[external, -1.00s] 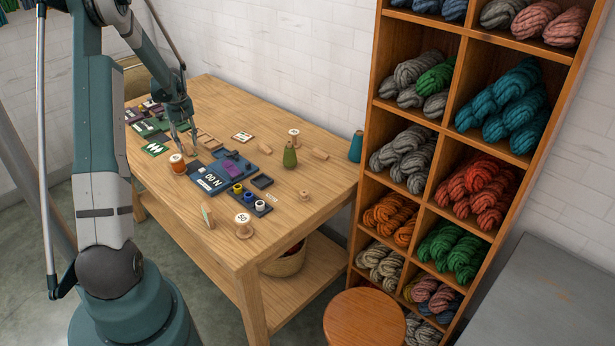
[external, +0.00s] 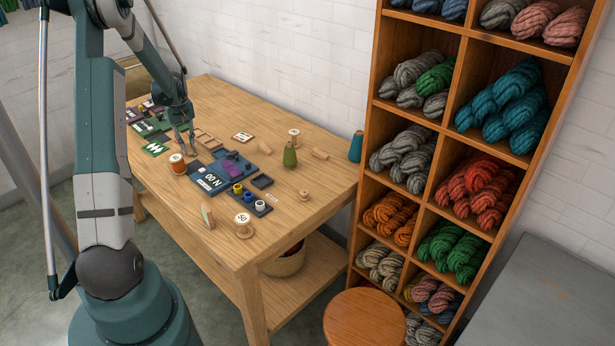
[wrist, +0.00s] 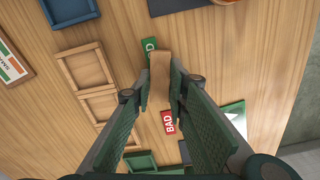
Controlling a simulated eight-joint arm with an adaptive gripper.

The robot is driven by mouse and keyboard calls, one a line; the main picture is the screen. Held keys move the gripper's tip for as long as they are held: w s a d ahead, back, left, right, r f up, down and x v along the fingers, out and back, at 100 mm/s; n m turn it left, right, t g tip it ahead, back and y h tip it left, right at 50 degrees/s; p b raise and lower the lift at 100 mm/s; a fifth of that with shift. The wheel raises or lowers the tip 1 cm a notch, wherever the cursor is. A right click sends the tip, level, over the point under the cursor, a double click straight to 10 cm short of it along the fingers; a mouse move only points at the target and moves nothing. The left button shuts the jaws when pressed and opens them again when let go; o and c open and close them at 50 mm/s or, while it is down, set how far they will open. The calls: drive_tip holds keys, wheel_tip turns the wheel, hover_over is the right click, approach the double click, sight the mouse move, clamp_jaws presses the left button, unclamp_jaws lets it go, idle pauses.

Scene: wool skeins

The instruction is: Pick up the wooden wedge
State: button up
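The wooden wedge (wrist: 160,75) is a plain tan, elongated block in the wrist view, between the two fingers of my gripper (wrist: 160,88). The finger pads lie close along both its long sides and appear to touch it. The wedge partly covers a green tag and a red "BAD" tag. In the external view my gripper (external: 185,148) is low at the far left part of the table, and the wedge cannot be made out between the fingers. Whether the wedge is off the table is unclear.
Shallow wooden trays (wrist: 86,66) lie left of the wedge in the wrist view. A shelf of wool skeins stands right.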

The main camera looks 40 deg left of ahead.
idle(0.3)
wheel_tip(320, 180, up, 10)
drive_tip(key=p, duration=0.1)
idle(0.6)
idle(0.5)
drive_tip(key=n+p, duration=0.2)
drive_tip(key=n, duration=0.1)
hover_over(154, 147)
drive_tip(key=shift+s+d+r, duration=0.1)
drive_tip(key=shift+d+r, duration=0.05)
drive_tip(key=shift+r, duration=0.15)
drive_tip(key=shift+f, duration=3.1)
drive_tip(key=shift+f, duration=0.15)
